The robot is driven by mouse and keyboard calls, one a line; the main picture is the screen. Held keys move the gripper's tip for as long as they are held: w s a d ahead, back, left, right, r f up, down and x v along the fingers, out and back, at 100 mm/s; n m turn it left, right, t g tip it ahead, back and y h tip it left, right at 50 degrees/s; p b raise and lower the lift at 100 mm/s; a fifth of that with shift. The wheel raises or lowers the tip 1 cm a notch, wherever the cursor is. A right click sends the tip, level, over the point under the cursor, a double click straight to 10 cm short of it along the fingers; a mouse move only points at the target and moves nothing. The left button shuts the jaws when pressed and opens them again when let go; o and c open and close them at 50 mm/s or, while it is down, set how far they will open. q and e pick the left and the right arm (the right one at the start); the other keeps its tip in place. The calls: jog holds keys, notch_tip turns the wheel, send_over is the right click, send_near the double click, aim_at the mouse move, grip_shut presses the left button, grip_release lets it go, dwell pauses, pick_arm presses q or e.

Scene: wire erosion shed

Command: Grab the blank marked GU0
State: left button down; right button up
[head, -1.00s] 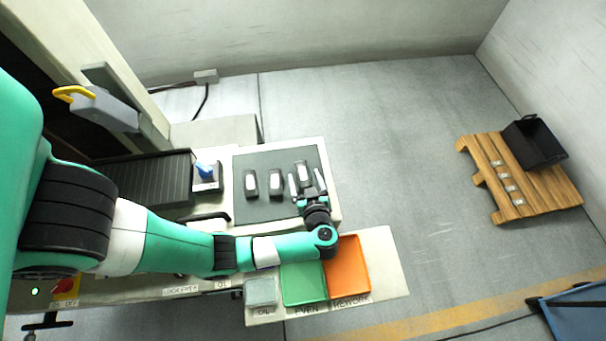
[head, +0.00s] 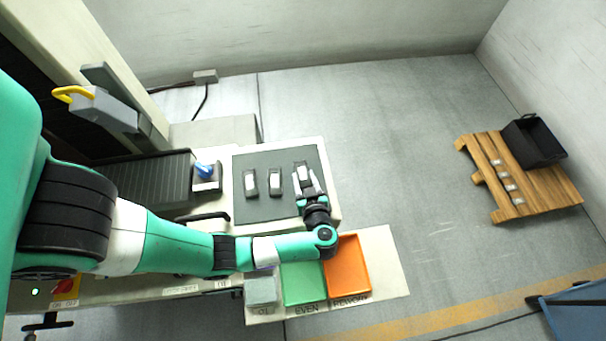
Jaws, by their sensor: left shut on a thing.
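Three dark blanks with pale labels lie in a row on the dark grey mat (head: 262,210). They are the left blank (head: 250,183), the middle blank (head: 275,182) and the right blank (head: 302,172). The label markings are too small to read, so I cannot tell which is GU0. My left gripper (head: 308,183) is shut on the right blank, with its fingers on either side of it. The blank's near end is partly hidden by the gripper. My right gripper is not in view.
An orange tray (head: 365,265), a green tray (head: 302,301) and a grey tray (head: 260,301) stand in front of the mat, below my left forearm. A blue-topped item (head: 205,172) sits left of the mat. A black bin (head: 535,155) stands on a wooden pallet (head: 535,197) at right.

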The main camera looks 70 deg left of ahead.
pick_arm(q)
jog(key=shift+r, duration=0.1)
jog(key=r+p, duration=0.1)
jog(key=r, duration=0.1)
jog(key=d+r+p, duration=0.1)
jog(key=r, duration=0.1)
jog(key=r+p, duration=0.1)
jog(key=shift+s+d+r+p, duration=0.25)
jog(key=shift+s+r+p, duration=0.15)
jog(key=s+d+r+p, duration=0.6)
jog(key=d+r+p, duration=0.1)
jog(key=d+p, duration=0.3)
jog(key=shift+s+d+p, duration=0.15)
jog(key=shift+s+p, duration=0.25)
jog(key=shift+p, duration=0.3)
